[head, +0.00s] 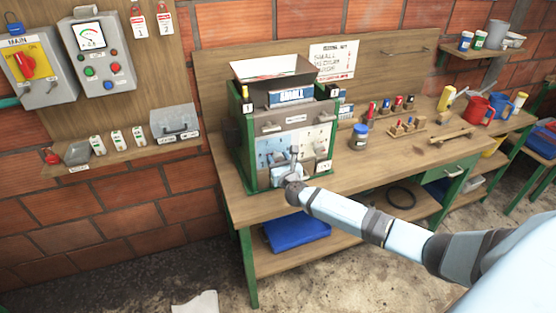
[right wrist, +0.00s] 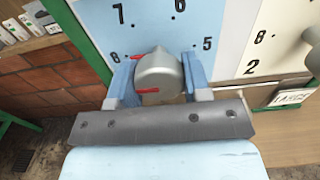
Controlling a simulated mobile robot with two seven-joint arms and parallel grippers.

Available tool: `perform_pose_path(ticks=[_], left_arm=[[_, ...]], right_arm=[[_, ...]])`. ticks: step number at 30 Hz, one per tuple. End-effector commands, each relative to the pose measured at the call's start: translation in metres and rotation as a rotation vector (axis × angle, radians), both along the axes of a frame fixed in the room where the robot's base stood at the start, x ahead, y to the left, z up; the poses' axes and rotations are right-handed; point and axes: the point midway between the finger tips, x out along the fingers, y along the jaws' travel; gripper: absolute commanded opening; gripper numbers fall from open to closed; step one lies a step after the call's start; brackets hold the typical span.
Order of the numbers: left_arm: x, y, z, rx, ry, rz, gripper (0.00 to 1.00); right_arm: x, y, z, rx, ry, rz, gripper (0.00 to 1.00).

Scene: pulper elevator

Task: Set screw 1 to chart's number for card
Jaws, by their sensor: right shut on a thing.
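The screw 1 knob (right wrist: 160,72), grey and rounded with a red mark, sits on a light blue dial panel (right wrist: 100,18) with black numbers in the right wrist view. The figures 7, 6, 5 and 8 are legible around it; the red mark lies toward the left. My right gripper (right wrist: 158,88) is shut on this knob, one finger on each side. In the head view my right gripper (head: 291,174) is at the front of the green-framed machine (head: 243,140). A card reading SMALL (head: 290,96) is on the machine. The chart (head: 333,60) hangs behind it; its figures are too small to read.
A second dial with a grey knob (right wrist: 312,38) is close on the right. A blue-lidded jar (head: 359,137) and small tools stand on the bench (head: 345,170) to the right. A control box (head: 95,55) and a shelf (head: 110,155) are on the left.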

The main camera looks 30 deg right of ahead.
Motion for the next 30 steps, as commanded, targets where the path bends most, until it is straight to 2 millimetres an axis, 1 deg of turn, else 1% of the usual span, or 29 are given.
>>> perform_pose_path(ticks=[4, 5, 6, 7, 8, 16, 20, 23, 30], left_arm=[[0.000, 0.000, 0.000, 0.000, 0.000, 0.000, 0.43], [0.000, 0.000, 0.000, 0.000, 0.000, 0.000, 0.43], [0.000, 0.000, 0.000, 0.000, 0.000, 0.000, 0.43], [0.000, 0.000, 0.000, 0.000, 0.000, 0.000, 0.43], [0.000, 0.000, 0.000, 0.000, 0.000, 0.000, 0.43], [0.000, 0.000, 0.000, 0.000, 0.000, 0.000, 0.43], [0.000, 0.000, -0.001, 0.000, 0.000, 0.000, 0.43], [0.000, 0.000, -0.002, -0.001, 0.000, 0.001, 0.43], [0.001, -0.001, -0.008, -0.002, 0.000, -0.001, 0.43]], right_arm=[[0.000, 0.000, 0.000, 0.000, 0.000, 0.000, 0.21], [0.000, 0.000, 0.000, 0.001, 0.000, 0.000, 0.49], [0.000, 0.000, 0.000, 0.001, 0.000, 0.000, 0.58], [0.000, 0.000, 0.000, 0.001, 0.000, 0.000, 0.65], [0.000, 0.000, 0.000, 0.001, 0.000, 0.000, 0.68], [-0.001, 0.000, 0.000, 0.001, 0.000, 0.000, 0.68], [-0.010, 0.002, -0.002, 0.001, 0.001, 0.000, 0.68], [-0.026, 0.007, -0.002, 0.001, 0.002, 0.002, 0.68], [-0.081, 0.019, -0.003, 0.000, 0.002, 0.002, 0.68]])
